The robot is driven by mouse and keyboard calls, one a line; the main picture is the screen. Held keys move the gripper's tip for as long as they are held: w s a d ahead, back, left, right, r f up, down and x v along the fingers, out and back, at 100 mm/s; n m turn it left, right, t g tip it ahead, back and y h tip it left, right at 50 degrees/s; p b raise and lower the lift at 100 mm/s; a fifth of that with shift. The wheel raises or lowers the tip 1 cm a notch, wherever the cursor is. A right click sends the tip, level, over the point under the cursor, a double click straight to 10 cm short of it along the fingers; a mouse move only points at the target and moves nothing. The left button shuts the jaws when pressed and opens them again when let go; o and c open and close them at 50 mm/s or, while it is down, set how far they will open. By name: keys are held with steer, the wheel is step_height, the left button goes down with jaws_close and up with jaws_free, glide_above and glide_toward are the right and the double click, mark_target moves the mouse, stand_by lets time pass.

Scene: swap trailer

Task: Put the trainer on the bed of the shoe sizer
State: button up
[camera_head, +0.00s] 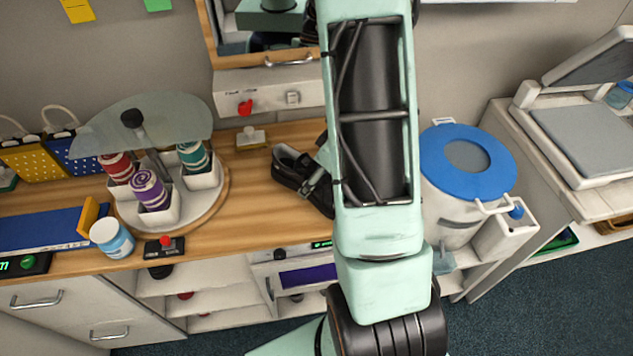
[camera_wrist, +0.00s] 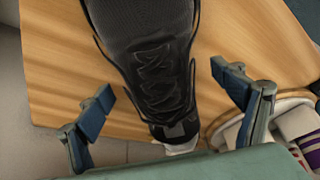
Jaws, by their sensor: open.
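The trainer is a black shoe (camera_head: 290,167) on the wooden counter, partly hidden behind my arm in the head view. In the wrist view the trainer (camera_wrist: 155,60) shows its laced upper from above. My gripper (camera_wrist: 163,83) is open, with one finger on each side of the trainer and visible gaps to both. In the head view only part of my gripper (camera_head: 317,180) shows beside the shoe. A flat blue bed with a yellow upright stop, at the counter's left end, looks like the shoe sizer (camera_head: 45,228).
A blue-lidded drum (camera_head: 455,205) stands right of my arm.

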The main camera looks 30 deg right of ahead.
steer(key=shift+w+a+f, duration=0.1)
steer(key=shift+w+f, duration=0.1)
steer(key=shift+f, duration=0.4)
steer(key=shift+s, duration=0.15)
steer(key=c, duration=2)
steer(key=shift+r, duration=0.1)
